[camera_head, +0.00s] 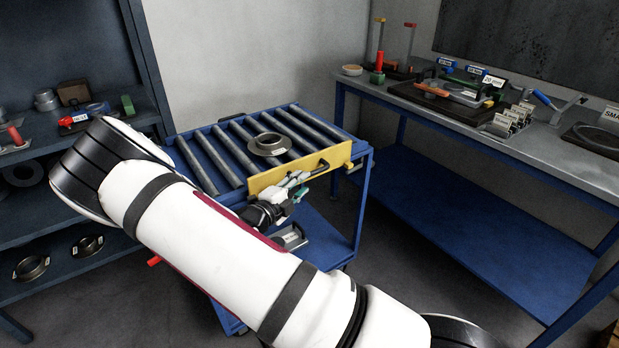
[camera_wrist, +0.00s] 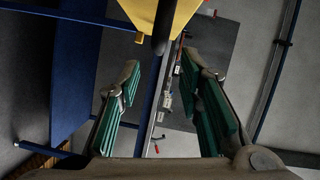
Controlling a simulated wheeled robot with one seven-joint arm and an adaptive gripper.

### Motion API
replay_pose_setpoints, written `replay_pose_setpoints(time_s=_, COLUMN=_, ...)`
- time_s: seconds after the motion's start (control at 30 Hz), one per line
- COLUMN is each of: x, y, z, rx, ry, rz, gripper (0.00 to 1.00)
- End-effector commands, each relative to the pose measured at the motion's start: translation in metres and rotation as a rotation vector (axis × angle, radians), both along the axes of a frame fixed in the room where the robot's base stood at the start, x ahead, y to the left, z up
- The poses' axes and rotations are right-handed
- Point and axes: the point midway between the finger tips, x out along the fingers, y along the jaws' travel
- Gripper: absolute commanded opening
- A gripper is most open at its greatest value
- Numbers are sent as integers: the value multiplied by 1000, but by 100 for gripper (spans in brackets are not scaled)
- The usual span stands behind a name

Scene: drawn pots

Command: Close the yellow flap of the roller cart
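The roller cart (camera_head: 195,178) is blue with grey rollers on top. Its yellow flap (camera_head: 268,180) runs along the cart's near right edge, and a black handle (camera_head: 320,169) sticks out from it. I cannot tell the flap's exact tilt. My gripper (camera_head: 300,180) is in front of the flap, close to the handle. In the wrist view my gripper (camera_wrist: 160,68) has its green-padded fingers spread apart. The flap (camera_wrist: 185,12) is at the top of that view, with the dark handle (camera_wrist: 162,28) just ahead of the gap between the fingertips. Nothing is between the pads.
A metal ring (camera_head: 269,145) lies on the rollers. A blue shelf (camera_head: 60,200) with parts stands at left. A workbench (camera_head: 460,125) with tools stands at right. Floor between cart and bench is clear. My arm hides part of the cart's lower left.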

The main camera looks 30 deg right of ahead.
Motion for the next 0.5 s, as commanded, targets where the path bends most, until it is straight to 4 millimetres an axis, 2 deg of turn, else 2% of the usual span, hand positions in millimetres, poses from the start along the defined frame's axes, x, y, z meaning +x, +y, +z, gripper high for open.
replay_pose_setpoints(time_s=0.1, x=-7, y=16, z=1, rx=1, ry=0, rz=1, gripper=33)
replay_pose_setpoints(time_s=0.2, x=-10, y=24, z=2, rx=0, ry=0, rz=1, gripper=33)
replay_pose_setpoints(time_s=0.5, x=-13, y=28, z=3, rx=0, ry=0, rz=-1, gripper=33)
